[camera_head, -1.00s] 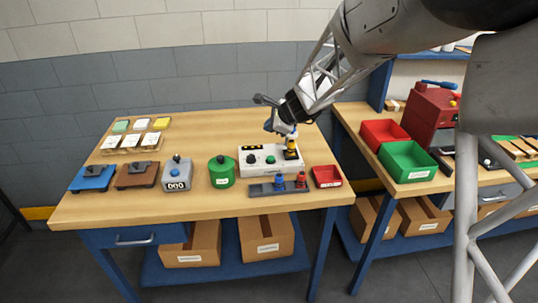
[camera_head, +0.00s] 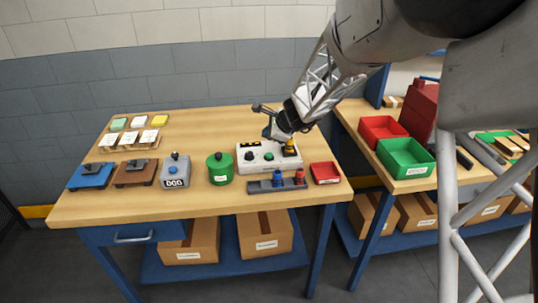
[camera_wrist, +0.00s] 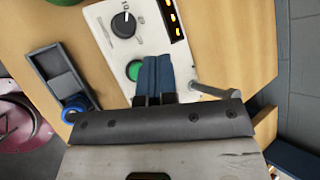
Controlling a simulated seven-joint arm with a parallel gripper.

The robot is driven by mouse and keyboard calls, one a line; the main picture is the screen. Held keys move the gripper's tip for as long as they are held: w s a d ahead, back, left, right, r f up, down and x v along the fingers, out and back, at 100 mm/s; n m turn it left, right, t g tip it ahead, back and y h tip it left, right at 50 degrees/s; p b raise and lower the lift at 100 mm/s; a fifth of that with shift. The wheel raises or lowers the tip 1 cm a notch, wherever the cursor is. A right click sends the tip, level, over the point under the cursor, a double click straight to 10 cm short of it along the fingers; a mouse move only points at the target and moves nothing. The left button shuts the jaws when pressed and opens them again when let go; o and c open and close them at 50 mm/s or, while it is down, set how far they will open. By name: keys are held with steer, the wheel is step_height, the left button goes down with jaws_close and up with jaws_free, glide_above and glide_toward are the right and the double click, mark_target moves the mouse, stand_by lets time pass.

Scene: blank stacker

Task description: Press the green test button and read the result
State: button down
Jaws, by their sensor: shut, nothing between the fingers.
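The white tester box (camera_head: 283,166) sits on the wooden table. Its round green button (camera_head: 268,156) is beside a black knob (camera_head: 249,156). The wrist view shows the green button (camera_wrist: 134,70), the black knob (camera_wrist: 124,24) and a dark panel with several lit yellow bars (camera_wrist: 172,18).
A dark rack (camera_head: 262,187) with blue and red pieces lies in front of the box. A red tray (camera_head: 325,173) is to its right, a green canister (camera_head: 220,169) and a grey counter (camera_head: 175,172) to its left. Red (camera_head: 382,130) and green bins (camera_head: 406,158) stand on the right bench.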

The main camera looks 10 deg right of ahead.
mark_target(269, 155)
steer(key=shift+f, duration=2.45)
steer(key=shift+f, duration=0.85)
stand_by(1.3)
steer(key=shift+r, duration=0.85)
steer(key=shift+r, duration=0.1)
stand_by(0.4)
steer(key=shift+r, duration=2.45)
